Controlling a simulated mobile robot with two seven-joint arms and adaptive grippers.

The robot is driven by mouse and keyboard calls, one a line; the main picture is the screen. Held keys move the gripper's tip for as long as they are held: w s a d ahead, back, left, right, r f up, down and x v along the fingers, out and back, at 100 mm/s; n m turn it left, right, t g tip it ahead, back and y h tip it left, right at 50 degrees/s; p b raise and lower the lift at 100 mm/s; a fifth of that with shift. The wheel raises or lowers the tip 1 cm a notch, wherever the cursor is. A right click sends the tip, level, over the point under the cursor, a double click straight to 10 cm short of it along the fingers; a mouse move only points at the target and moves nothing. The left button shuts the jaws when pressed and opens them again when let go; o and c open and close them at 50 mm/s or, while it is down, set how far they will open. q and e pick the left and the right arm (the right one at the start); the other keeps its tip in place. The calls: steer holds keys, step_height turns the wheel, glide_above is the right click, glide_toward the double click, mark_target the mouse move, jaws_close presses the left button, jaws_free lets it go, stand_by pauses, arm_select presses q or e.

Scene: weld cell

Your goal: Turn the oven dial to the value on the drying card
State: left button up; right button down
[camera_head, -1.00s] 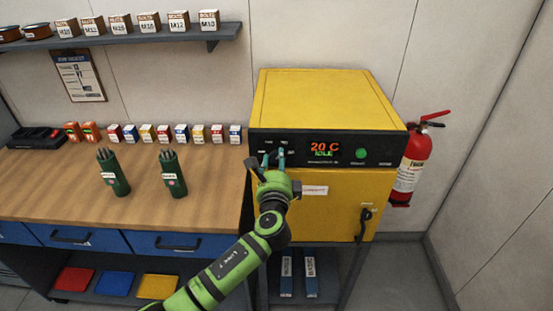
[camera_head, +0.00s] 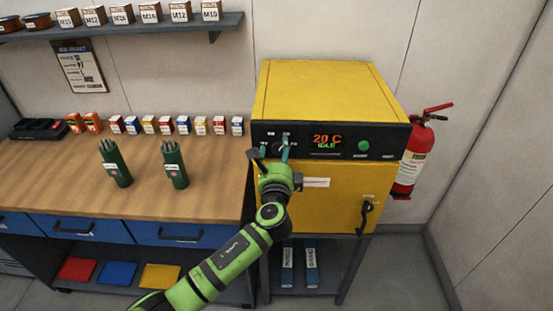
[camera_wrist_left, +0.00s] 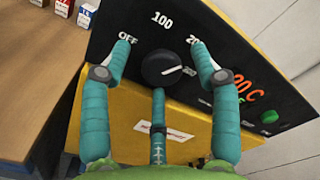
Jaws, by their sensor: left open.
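The yellow oven (camera_head: 330,90) stands right of the bench with a black control panel. Its display (camera_head: 326,142) reads 20 C IDLE. The black dial (camera_wrist_left: 160,68) has OFF, 100 and 200 marked around it; its white pointer line faces right, towards a label I cannot read clearly. My left gripper (camera_head: 270,151) is in front of the dial. In the left wrist view its open teal fingers (camera_wrist_left: 161,58) stand either side of the dial, apart from it. A clipboard card (camera_head: 79,67) hangs on the wall; its text is too small to read. The right gripper is not in view.
A green button (camera_head: 364,146) is on the panel, and a handle (camera_head: 366,216) on the oven door. A fire extinguisher (camera_head: 408,165) hangs right of the oven. The wooden bench (camera_head: 70,188) holds two green rod canisters (camera_head: 115,164) and a row of small boxes.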

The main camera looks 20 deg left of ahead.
arm_select(q)
steer(key=v, duration=1.2)
steer(key=shift+a, duration=0.1)
